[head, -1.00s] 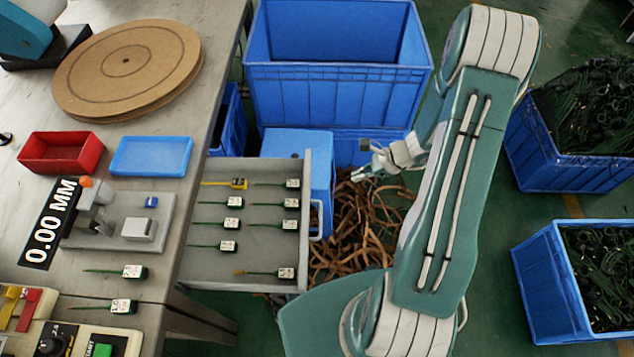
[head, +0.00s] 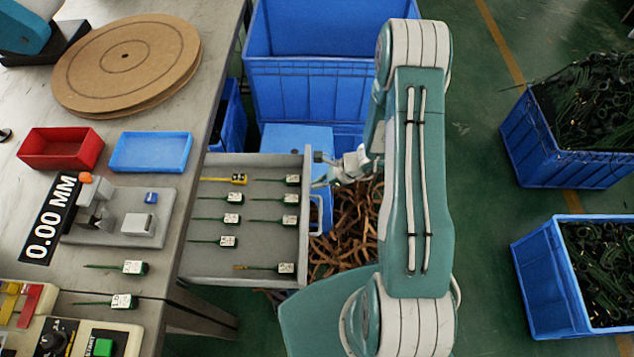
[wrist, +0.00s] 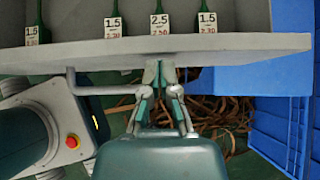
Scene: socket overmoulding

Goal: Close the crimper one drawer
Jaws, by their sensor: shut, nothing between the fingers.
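The grey drawer (head: 215,269) is pulled out from the workbench and holds several small green and yellow tools with white labels. Its front panel (head: 305,240) faces right, with a bar handle (head: 318,216) on its outer side. My gripper (head: 318,171) is just right of the front panel, near its far end. In the wrist view my gripper (wrist: 162,68) is shut and empty, with its tips close to the front panel (wrist: 220,46). The handle (wrist: 100,89) is to the left of the fingers there. I cannot tell whether the tips touch the panel.
Blue crates (head: 310,95) stand behind the drawer. Brown straps (head: 350,235) lie beside it. More blue crates (head: 565,165) stand far right.

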